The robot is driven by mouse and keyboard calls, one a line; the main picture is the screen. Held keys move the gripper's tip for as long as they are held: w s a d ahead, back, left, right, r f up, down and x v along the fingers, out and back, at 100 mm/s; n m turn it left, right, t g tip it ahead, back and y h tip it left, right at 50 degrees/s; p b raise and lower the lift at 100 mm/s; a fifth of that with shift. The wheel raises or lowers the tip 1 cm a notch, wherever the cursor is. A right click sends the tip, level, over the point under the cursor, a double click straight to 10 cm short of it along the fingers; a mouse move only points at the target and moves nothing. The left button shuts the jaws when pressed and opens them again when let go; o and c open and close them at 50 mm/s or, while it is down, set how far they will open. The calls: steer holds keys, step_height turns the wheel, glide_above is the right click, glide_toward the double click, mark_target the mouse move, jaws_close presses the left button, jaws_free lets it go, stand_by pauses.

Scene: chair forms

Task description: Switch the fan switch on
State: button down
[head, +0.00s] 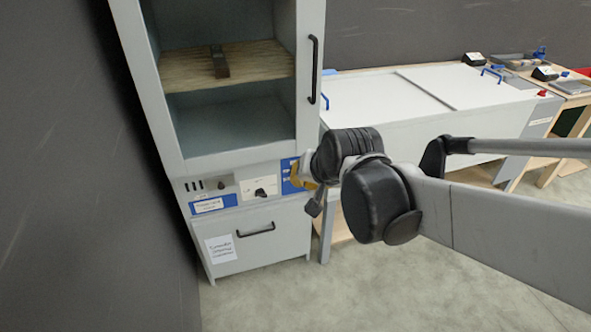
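A tall grey cabinet (169,117) stands at the left, with a control strip (231,187) below its open compartment. The strip carries small dark slots or buttons (194,185) at its left, a black knob (260,192) on a white plate in the middle, and a blue panel (289,174) at its right end. Which of these is the fan switch I cannot tell; the labels are too small to read. My gripper (309,190) is at the strip's right end, in front of the blue panel and partly covering it. Whether it touches the panel is hidden, and its fingers are mostly hidden by my wrist.
A dark block (219,62) lies on the cabinet's wooden shelf (262,60). A black door handle (313,68) and a drawer handle (256,229) stick out. A long white chest (372,97) and a wooden workbench (573,86) stand to the right. The floor (330,290) in front is clear.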

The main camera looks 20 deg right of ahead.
steer(key=w+d+f+m+p, duration=0.1)
steer(key=w+d+f+m, duration=0.1)
steer(key=w, duration=0.3)
steer(key=w+d+f+m, duration=0.1)
steer(key=w+f+m, duration=0.1)
steer(key=w, duration=0.4)
steer(key=w+d+f+m+t+p, duration=0.1)
steer(key=w+d+f+m, duration=0.2)
steer(key=f, duration=0.4)
steer(key=w+d+f+m, duration=0.3)
steer(key=w+f, duration=0.1)
steer(key=f, duration=0.3)
steer(key=w+d+f+m+t+p, duration=0.1)
steer(key=w+d+f+m, duration=0.2)
steer(key=f, duration=0.4)
steer(key=shift+w+t+h+p, duration=0.3)
steer(key=shift+w, duration=0.15)
steer(key=w+r+b+x, duration=0.2)
steer(key=b+x, duration=0.3)
steer(key=x, duration=0.7)
steer(key=shift+w, duration=0.2)
